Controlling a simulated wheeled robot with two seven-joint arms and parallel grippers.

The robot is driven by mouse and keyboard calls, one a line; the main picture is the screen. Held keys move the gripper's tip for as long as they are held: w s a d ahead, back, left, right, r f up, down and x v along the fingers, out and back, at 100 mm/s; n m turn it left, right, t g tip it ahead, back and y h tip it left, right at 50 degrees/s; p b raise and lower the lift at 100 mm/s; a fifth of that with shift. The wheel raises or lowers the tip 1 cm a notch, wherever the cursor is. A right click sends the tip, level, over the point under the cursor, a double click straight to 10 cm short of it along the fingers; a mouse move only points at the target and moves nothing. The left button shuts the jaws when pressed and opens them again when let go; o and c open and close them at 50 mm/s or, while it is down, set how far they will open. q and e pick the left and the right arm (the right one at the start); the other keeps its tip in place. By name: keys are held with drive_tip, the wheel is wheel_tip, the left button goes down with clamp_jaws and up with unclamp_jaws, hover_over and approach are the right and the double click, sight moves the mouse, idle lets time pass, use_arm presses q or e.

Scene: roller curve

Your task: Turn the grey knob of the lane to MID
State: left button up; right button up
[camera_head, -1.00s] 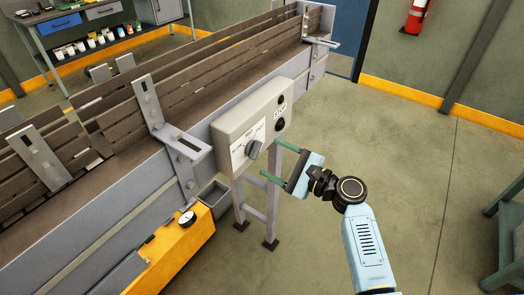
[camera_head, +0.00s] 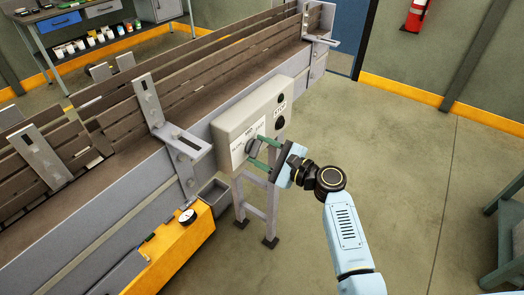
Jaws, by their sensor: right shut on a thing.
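The grey knob (camera_head: 250,147) sits on the white label plate of a pale grey control box (camera_head: 228,126) on the side of the lane. The label's small lettering is too small to read fully, and the fingers cover part of it. My right gripper (camera_head: 256,146) has its green fingers at the box face, shut on the knob. The knob's pointer is partly hidden by the fingers, so I cannot tell its exact setting. My left gripper is not in view.
The lane (camera_head: 75,215) runs diagonally with grey brackets (camera_head: 170,135). A yellow cabinet (camera_head: 180,255) with a gauge stands below it.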

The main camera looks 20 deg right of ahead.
drive_tip(key=shift+f, duration=0.1)
drive_tip(key=shift+c, duration=0.2)
drive_tip(key=shift+n+b, duration=3.95)
drive_tip(key=shift+n, duration=0.45)
drive_tip(key=o, duration=1)
drive_tip(key=shift+r, duration=0.2)
